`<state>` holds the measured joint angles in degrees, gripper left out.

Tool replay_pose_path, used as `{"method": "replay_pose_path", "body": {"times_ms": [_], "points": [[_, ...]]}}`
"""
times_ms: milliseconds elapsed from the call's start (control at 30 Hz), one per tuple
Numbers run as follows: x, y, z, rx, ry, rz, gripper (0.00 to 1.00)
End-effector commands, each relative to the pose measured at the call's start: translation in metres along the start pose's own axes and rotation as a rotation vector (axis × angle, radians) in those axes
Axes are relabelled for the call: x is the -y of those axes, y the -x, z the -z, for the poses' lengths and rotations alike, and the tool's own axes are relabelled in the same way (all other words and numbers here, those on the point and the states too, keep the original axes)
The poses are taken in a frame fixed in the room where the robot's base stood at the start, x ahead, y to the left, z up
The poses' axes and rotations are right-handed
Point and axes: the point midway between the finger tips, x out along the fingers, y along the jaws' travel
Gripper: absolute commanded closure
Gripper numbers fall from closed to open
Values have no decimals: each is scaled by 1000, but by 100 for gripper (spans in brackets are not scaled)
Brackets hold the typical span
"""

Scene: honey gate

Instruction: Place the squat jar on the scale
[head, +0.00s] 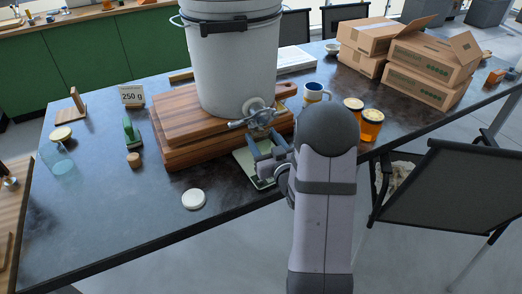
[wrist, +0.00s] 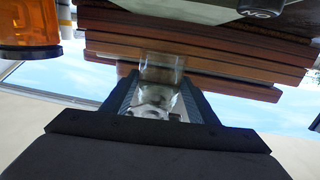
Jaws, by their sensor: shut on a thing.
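My gripper (head: 268,156) is shut on a small clear glass jar (wrist: 161,72), which shows between the two fingers (wrist: 158,95) in the wrist view. In the head view the jar is mostly hidden by my gripper and arm. The scale (head: 242,162), a flat pale plate, lies at the front edge of the wooden boards, below the tap. My gripper is over or just beside its right part. I cannot tell whether the jar touches the scale.
A white bucket (head: 235,65) with a metal tap (head: 252,116) stands on stacked wooden boards (head: 175,130). Amber jars (head: 371,124) and a mug (head: 315,92) stand right. A white lid (head: 193,199) lies in front; another glass jar (head: 62,160) is far left.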

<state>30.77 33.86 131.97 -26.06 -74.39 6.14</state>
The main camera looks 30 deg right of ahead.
Motion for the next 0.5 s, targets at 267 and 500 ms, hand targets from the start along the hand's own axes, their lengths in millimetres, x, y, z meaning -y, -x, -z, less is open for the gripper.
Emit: {"method": "replay_pose_path", "body": {"times_ms": [267,500], "points": [[1,-2,-32,2,-1,1,72],[1,-2,-45,-1,1,1,72]]}}
